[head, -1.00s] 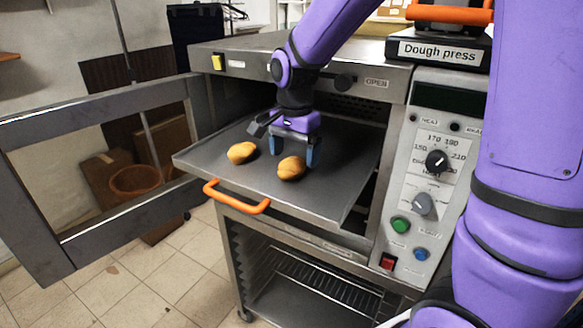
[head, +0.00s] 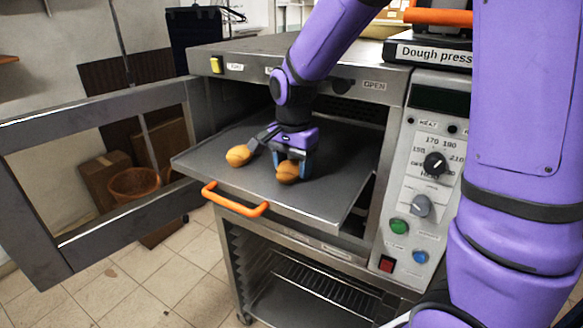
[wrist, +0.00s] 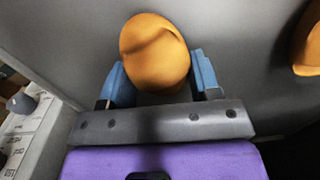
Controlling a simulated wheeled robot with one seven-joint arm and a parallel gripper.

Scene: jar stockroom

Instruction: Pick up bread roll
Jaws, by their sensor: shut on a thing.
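Two golden-brown bread rolls are on a grey metal tray (head: 330,195) that is pulled out of the oven. My gripper (head: 290,165) is down at the tray and shut on the right bread roll (head: 288,173). In the wrist view, the held bread roll (wrist: 156,52) sits between the blue fingertips of my gripper (wrist: 162,78), one on each side. The other bread roll (head: 238,156) lies to its left in the head view. Part of that other roll (wrist: 308,45) shows at the right edge of the wrist view.
The oven door (head: 90,105) stands open on the left. The tray has an orange handle (head: 235,200) at its front. A control panel (head: 425,180) with knobs and buttons is on the right.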

